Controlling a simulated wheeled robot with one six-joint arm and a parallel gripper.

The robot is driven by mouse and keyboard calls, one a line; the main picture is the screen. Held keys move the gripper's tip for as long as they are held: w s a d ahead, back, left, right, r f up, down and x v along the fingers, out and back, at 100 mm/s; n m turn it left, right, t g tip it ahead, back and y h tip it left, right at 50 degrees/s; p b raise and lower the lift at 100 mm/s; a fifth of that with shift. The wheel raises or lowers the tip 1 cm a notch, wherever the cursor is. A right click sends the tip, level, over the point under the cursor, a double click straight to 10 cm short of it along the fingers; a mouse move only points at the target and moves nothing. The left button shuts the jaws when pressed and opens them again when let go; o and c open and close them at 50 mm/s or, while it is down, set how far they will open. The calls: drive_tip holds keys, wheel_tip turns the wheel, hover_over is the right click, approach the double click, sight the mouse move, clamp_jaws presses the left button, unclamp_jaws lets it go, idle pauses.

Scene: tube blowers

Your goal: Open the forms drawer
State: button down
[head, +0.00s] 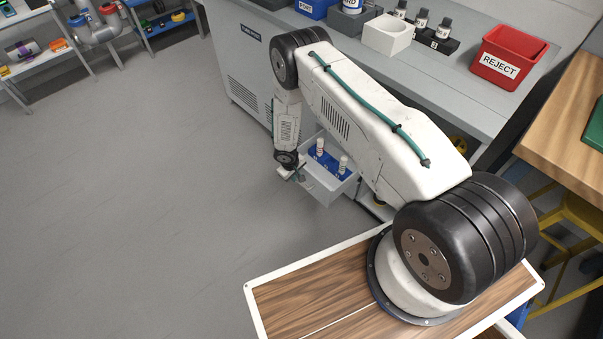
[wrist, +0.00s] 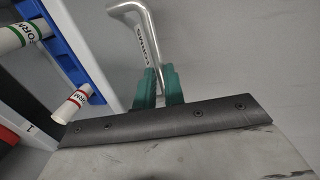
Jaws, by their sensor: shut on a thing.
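The forms drawer (head: 322,192) stands pulled out from the grey cabinet in the head view, below the bench top. A blue rack (head: 326,157) with white tubes is inside it. My gripper (wrist: 158,86) has its green fingers closed around the metal drawer handle (wrist: 140,38), which bears the word FORMS, in the wrist view. In the head view my gripper is small beside the drawer front, and my arm hides part of the cabinet. In the wrist view tubes with green and red bands (wrist: 70,104) show at the left with the blue rack (wrist: 75,40).
A wooden table (head: 565,110) with yellow stools is at the right. The grey floor (head: 130,200) left of the drawer is clear.

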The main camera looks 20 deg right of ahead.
drive_tip(key=shift+s+a, duration=0.15)
drive_tip(key=shift+a, duration=0.2)
drive_tip(key=c, duration=1.5)
unclamp_jaws()
wheel_tip(320, 180, up, 8)
drive_tip(key=a, duration=0.1)
drive_tip(key=shift+s+a+f, duration=0.15)
drive_tip(key=shift+s, duration=0.1)
